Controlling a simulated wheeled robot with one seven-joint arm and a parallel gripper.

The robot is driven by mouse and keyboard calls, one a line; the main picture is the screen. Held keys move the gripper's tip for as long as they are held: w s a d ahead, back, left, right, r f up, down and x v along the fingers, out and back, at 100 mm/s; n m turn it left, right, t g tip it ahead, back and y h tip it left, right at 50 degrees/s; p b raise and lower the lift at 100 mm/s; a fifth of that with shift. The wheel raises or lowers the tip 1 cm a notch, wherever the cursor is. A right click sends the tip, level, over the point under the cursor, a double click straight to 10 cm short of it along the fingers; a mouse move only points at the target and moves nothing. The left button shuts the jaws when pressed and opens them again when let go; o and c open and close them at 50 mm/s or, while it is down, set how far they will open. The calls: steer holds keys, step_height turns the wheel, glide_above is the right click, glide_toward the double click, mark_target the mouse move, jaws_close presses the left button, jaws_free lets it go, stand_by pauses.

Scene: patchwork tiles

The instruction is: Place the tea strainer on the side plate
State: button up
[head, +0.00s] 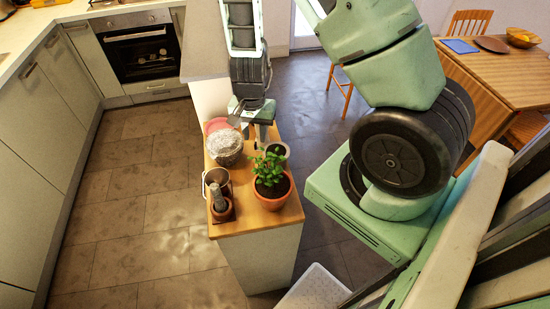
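My gripper (260,141) points down over the far part of the narrow wooden counter. Its fingertips are small and partly lost among the objects, so I cannot tell whether it is open or shut. A pink round rim (213,126) shows just left of the gripper, and it may be the side plate. It is partly hidden behind a bowl with a pale, crinkled top. A thin grey piece (237,117) shows at the gripper's left side; I cannot tell whether it is the tea strainer or part of the gripper. No tea strainer can be made out clearly.
The counter (262,222) is crowded. It holds the crinkle-topped bowl (226,148), a metal mug (214,178), a small brown pot (221,208), a leafy potted plant (272,186) and a grey round vessel (279,149). Free floor lies left; a wooden table (500,65) stands at right.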

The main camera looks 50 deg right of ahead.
steer(key=shift+w+d+f, duration=0.1)
steer(key=shift+w+f, duration=0.05)
steer(key=shift+f, duration=1.6)
jaws_close()
steer(key=shift+r, duration=0.15)
